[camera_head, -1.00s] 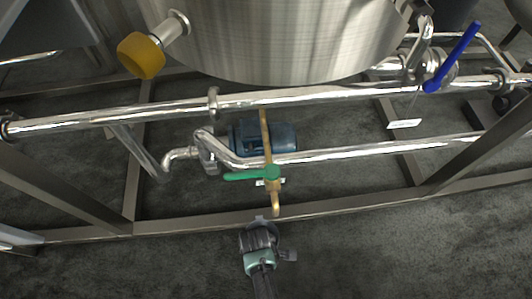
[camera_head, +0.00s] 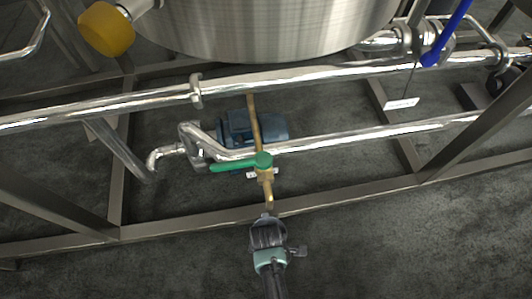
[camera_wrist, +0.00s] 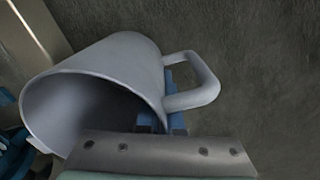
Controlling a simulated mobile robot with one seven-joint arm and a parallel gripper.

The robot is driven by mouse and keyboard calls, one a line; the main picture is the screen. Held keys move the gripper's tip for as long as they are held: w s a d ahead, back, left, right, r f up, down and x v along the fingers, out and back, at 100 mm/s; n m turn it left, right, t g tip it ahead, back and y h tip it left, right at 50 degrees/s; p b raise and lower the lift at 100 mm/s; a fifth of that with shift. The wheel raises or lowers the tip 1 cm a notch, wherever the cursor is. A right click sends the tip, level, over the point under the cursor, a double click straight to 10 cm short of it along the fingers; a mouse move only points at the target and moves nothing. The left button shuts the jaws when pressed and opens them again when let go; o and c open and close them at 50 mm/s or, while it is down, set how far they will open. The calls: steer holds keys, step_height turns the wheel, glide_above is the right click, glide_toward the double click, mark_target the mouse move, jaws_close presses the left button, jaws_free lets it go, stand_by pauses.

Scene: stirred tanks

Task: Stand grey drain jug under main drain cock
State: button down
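The grey jug (camera_wrist: 112,75) fills the left of the wrist view, with its open mouth towards the lower left and its handle (camera_wrist: 208,80) on the right. In the head view the main drain cock (camera_head: 265,176) is brass with a green lever (camera_head: 240,163) and a downward outlet. The end of my arm is just below that outlet in the picture. The jug and fingertips are not discernible there.
A steel frame rail (camera_head: 330,201) runs across below the pipes, close to my arm. A blue pump (camera_head: 240,128) sits behind the cock, under the steel tank (camera_head: 270,25). A yellow-capped port (camera_head: 105,28) is at upper left. Bare floor lies in front.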

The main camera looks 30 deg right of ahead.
steer(key=c, duration=1.1)
jaws_free()
steer(key=shift+f, duration=0.1)
step_height(320, 180, up, 12)
steer(key=p, duration=0.9)
